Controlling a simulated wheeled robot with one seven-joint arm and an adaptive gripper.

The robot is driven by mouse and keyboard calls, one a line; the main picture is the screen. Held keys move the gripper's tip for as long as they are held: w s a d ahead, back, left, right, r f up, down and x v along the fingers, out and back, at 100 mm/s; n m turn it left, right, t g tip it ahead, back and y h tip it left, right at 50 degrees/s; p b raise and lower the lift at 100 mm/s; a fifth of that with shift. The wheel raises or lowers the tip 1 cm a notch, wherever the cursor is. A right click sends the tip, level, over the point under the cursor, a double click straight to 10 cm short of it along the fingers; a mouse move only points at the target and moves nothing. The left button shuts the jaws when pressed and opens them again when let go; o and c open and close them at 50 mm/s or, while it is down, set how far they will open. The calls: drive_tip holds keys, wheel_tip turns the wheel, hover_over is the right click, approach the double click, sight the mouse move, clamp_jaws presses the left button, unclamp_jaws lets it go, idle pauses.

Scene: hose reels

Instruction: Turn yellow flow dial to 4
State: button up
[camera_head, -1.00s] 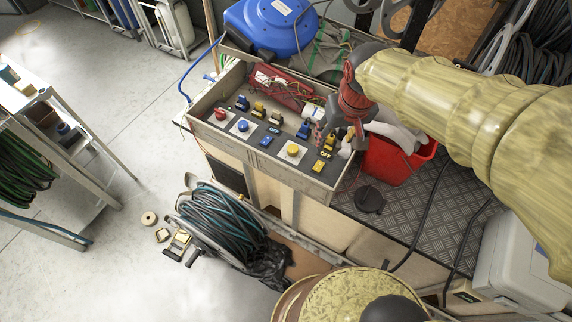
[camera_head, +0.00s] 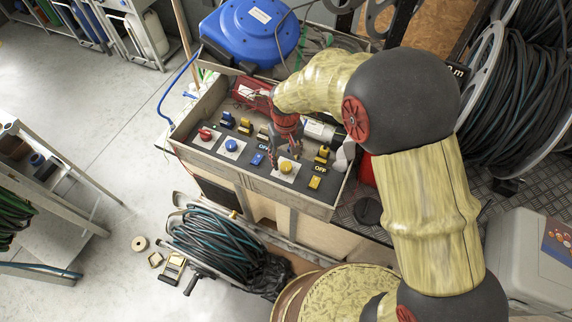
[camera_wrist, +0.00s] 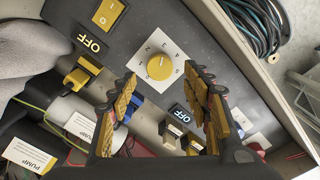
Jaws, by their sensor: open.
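The yellow flow dial (camera_head: 286,167) is a round knob on a white square plate near the front edge of the dark control panel (camera_head: 216,160). In the wrist view, the dial (camera_wrist: 160,67) shows just beyond and between the fingertips. Marks ring it, but I cannot read surely which one it points to. My gripper (camera_head: 285,153) reaches down over the panel close behind the dial. In the wrist view, its yellow-padded fingers (camera_wrist: 160,80) are spread apart with nothing between them. I cannot tell whether they touch the dial.
A blue dial (camera_head: 231,146) and a red dial (camera_head: 205,134) sit to the left. A yellow rocker switch (camera_head: 314,183) is to the right and a blue rocker switch (camera_head: 257,159) to the left. Several toggles, cables and a raised box rim (camera_head: 300,202) surround the panel.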

sight(286, 166)
wheel_tip(286, 166, down, 5)
drive_tip(key=shift+r+b, duration=0.1)
drive_tip(key=shift+b, duration=0.55)
drive_tip(key=shift+c, duration=0.6)
drive_tip(key=c, duration=1)
